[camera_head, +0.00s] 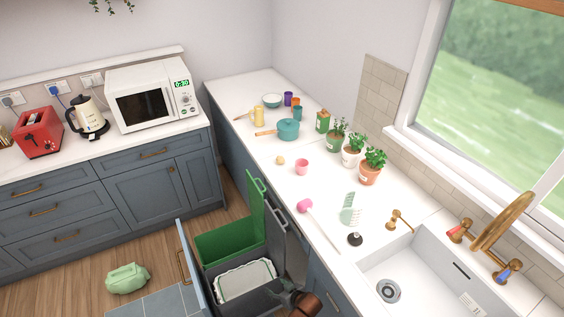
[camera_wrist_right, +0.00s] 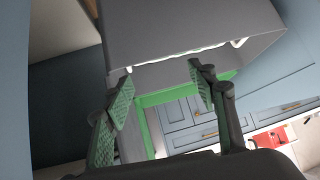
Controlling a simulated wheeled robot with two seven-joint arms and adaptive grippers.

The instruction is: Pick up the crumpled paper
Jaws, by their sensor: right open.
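A small tan lump (camera_head: 280,160), possibly the crumpled paper, lies on the white counter left of the pink cup. It is too small to tell for certain. My right gripper (camera_head: 287,299) shows dark at the bottom edge, over the front of the pulled-out bins and well away from the lump. In the wrist view the right gripper (camera_wrist_right: 162,92) has its two green-padded fingers apart with nothing between them. The lump is not in the wrist view. My left gripper is not in view.
An open drawer holds a green bin (camera_head: 218,245) and a grey bin (camera_head: 276,290) with a white liner. A pale green bag (camera_head: 127,277) lies on the floor. A teal pot (camera_head: 288,130), pink cup (camera_head: 302,167) and pink-headed brush (camera_head: 305,206) are around the lump.

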